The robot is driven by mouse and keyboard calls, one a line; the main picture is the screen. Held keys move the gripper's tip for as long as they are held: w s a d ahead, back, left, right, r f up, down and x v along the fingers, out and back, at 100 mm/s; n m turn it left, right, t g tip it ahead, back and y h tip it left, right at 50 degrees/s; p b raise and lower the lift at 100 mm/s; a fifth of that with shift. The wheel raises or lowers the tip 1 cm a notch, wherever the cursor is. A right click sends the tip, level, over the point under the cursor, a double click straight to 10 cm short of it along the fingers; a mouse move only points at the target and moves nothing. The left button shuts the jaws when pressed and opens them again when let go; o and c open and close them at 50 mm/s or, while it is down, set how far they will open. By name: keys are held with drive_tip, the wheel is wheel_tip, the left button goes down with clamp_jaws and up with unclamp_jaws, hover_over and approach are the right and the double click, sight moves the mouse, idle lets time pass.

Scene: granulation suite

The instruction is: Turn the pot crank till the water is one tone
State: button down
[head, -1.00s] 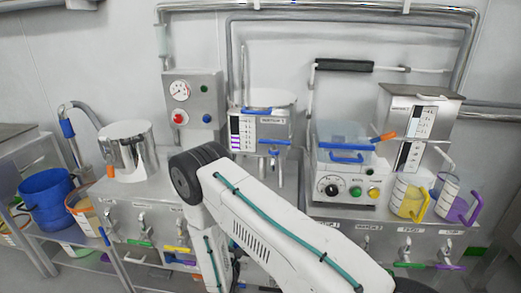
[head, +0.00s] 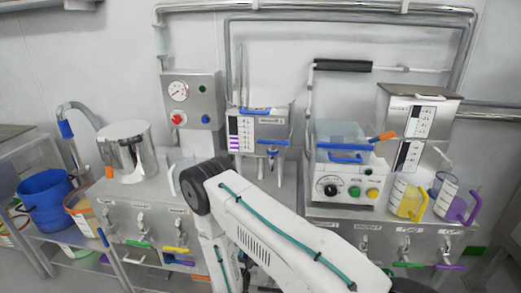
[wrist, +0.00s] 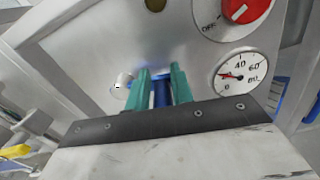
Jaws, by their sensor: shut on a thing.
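The steel pot (head: 127,152) with a shiny lid stands on the left bench in the head view. A small orange piece (head: 109,171) shows at its lower left; I cannot tell whether it is the crank. The water inside is hidden. In the wrist view my gripper (wrist: 160,80) has its teal fingers closed around a blue piece (wrist: 162,94), in front of a light panel. I cannot tell which object that blue piece belongs to. In the head view my arm hides the gripper.
A panel with a gauge (head: 178,91) stands behind the pot. A hopper (head: 258,132) with a blue handle is right of it. Yellow (head: 407,199) and purple-handled (head: 447,195) jugs stand far right. A blue bucket (head: 45,197) is at left. A red knob (wrist: 240,6) shows in the wrist view.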

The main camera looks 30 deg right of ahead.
drive_tip(key=shift+w+a+f, duration=0.3)
drive_tip(key=shift+a+f, duration=0.3)
drive_tip(key=shift+f, duration=0.15)
drive_tip(key=shift+w+d+f, duration=0.1)
drive_tip(key=shift+f, duration=0.35)
drive_tip(key=s+d+r, duration=0.2)
drive_tip(key=d+r, duration=0.1)
drive_tip(key=r, duration=0.4)
drive_tip(key=shift+r, duration=0.2)
drive_tip(key=c, duration=1.7)
unclamp_jaws()
drive_tip(key=shift+s, duration=0.1)
